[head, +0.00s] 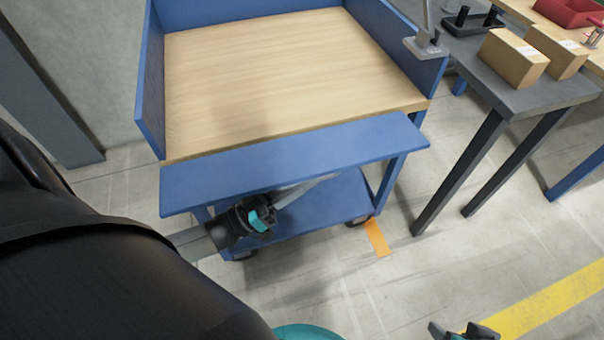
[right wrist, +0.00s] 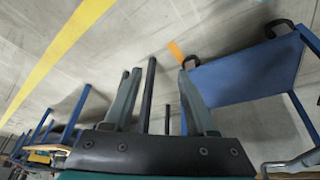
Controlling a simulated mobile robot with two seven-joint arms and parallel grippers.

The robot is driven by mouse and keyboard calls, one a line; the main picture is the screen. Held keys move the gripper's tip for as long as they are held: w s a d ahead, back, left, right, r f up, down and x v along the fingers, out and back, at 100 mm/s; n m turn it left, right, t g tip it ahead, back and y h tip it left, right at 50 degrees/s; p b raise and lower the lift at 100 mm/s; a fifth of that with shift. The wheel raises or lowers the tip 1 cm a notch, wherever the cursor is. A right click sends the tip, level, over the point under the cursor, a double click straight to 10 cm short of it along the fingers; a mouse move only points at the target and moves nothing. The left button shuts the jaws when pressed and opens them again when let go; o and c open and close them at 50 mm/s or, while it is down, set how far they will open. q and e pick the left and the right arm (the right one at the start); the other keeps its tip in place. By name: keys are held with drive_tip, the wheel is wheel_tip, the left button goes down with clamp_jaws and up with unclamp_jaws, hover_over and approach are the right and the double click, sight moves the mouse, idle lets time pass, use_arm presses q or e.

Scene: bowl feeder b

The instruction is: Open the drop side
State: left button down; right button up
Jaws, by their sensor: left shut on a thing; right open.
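The drop side (head: 290,160) is the blue front panel of the cart. It is swung outward from the wooden deck (head: 270,75) and lies close to flat, its broad face upward. My left gripper (head: 262,215) is under the panel's outer edge, shut by a grey bar that runs up to the right beneath the panel. The bar looks like the panel's handle; the exact contact is hidden. My right gripper (head: 464,331) is at the bottom edge of the head view, away from the cart. In the right wrist view its fingers (right wrist: 160,95) are apart and empty.
The cart's lower blue shelf (head: 320,208) and casters are below the panel. A dark table (head: 510,95) with cardboard boxes (head: 513,58) stands close on the right. An orange floor mark (head: 377,237) lies beside the cart. The floor at the front right is clear.

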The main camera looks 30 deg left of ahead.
use_arm(q)
drive_tip(key=shift+s+d+r+n+y+p, duration=0.1)
drive_tip(key=shift+r+n+y+p, duration=0.35)
drive_tip(key=shift+n, duration=0.35)
use_arm(e)
drive_tip(key=shift+s+f+g, duration=0.1)
drive_tip(key=shift+f+g, duration=0.2)
drive_tip(key=shift+f, duration=1.4)
use_arm(q)
drive_tip(key=c, duration=0.9)
unclamp_jaws()
drive_tip(key=shift+b+v, duration=0.7)
drive_tip(key=shift+v, duration=7)
use_arm(e)
drive_tip(key=shift+r, duration=1.6)
use_arm(q)
drive_tip(key=shift+f, duration=0.15)
